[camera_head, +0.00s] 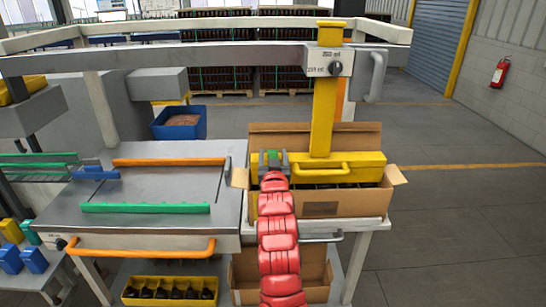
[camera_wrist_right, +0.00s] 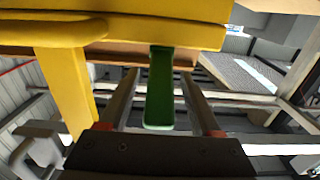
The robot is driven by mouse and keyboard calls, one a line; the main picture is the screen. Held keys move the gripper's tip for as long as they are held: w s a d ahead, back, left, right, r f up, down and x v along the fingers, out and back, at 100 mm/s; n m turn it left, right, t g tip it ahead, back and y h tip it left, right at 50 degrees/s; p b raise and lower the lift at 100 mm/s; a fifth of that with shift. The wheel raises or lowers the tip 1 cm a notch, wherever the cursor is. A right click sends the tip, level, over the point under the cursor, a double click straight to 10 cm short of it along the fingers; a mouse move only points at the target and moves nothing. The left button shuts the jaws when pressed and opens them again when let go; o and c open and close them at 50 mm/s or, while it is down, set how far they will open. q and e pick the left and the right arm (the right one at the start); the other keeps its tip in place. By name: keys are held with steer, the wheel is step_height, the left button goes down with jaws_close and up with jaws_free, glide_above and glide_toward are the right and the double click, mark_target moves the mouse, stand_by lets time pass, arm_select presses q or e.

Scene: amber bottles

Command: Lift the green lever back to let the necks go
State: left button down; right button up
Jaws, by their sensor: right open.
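The green lever (camera_wrist_right: 160,88) hangs from the underside of the yellow gripping head (camera_head: 362,168). My right gripper (camera_head: 272,164) is at the left end of this head, at the end of the red-sleeved arm. In the right wrist view, my right gripper (camera_wrist_right: 162,105) is open, with one finger on each side of the lever and a gap on both sides. The yellow head is down in the open cardboard box (camera_head: 325,208). Dark bottle tops (camera_head: 345,186) show below the head; the necks in its grip are hidden. My left gripper is not in view.
A yellow bar handle (camera_head: 320,171) sticks out from the head's front, right of my gripper. The box flaps stand open. A steel table (camera_head: 150,190) with green and orange rails is at left. The floor at right is clear.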

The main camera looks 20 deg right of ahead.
steer(key=shift+w, duration=0.15)
jaws_close()
stand_by(0.4)
stand_by(1.0)
